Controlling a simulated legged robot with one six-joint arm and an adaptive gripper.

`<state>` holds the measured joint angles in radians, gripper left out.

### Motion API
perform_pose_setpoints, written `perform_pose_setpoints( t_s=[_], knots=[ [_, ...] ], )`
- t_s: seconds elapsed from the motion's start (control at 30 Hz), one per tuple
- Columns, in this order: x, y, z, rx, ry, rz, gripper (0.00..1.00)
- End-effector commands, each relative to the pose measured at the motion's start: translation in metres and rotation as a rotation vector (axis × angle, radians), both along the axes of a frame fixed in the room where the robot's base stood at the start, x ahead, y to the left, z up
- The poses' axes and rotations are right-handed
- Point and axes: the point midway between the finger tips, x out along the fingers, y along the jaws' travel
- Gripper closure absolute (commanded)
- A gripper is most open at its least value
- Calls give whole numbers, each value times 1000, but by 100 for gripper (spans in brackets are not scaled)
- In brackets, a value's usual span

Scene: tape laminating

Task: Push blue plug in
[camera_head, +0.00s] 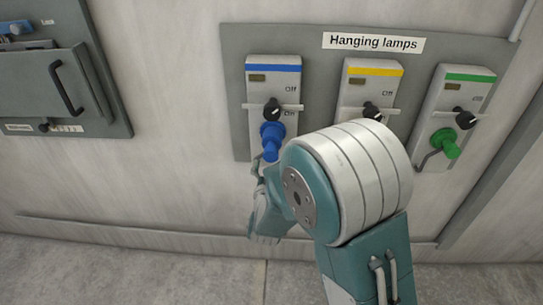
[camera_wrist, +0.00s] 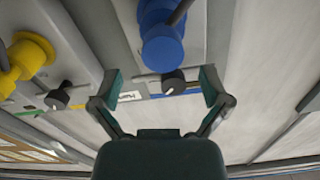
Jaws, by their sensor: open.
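The blue plug (camera_head: 270,138) sits at the socket of the left, blue-striped unit (camera_head: 273,76) on the wall panel. I cannot tell how deep it is seated. In the wrist view the blue plug (camera_wrist: 163,38) is at the top centre, just beyond the fingertips and apart from them. My gripper (camera_head: 262,176) is below the plug in the head view, partly hidden by my arm. In the wrist view my gripper (camera_wrist: 160,88) has its two fingers spread wide, with nothing between them but the view of the unit and its black knob (camera_wrist: 173,83).
The grey panel (camera_head: 235,100) is labelled "Hanging lamps" (camera_head: 373,42). A yellow-striped unit (camera_head: 372,82) and a green-striped unit with a green plug (camera_head: 445,143) stand to the right. A yellow plug (camera_wrist: 28,60) shows in the wrist view. A handled cabinet (camera_head: 60,85) is at the left.

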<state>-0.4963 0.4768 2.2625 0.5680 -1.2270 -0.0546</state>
Motion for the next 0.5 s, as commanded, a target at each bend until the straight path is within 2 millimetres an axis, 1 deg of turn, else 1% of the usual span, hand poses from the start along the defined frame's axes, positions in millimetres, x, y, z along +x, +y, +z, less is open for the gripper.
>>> perform_pose_setpoints(
  t_s=[0.03,0.1,0.2,0.33,0.5],
  knots=[
    [10,-1,0,0,0,-2,4],
    [21,-2,0,0,-1,-2,4],
    [33,-1,0,0,0,0,4],
    [40,-4,1,1,0,0,4],
    [42,-4,1,2,1,0,4]
  ],
)
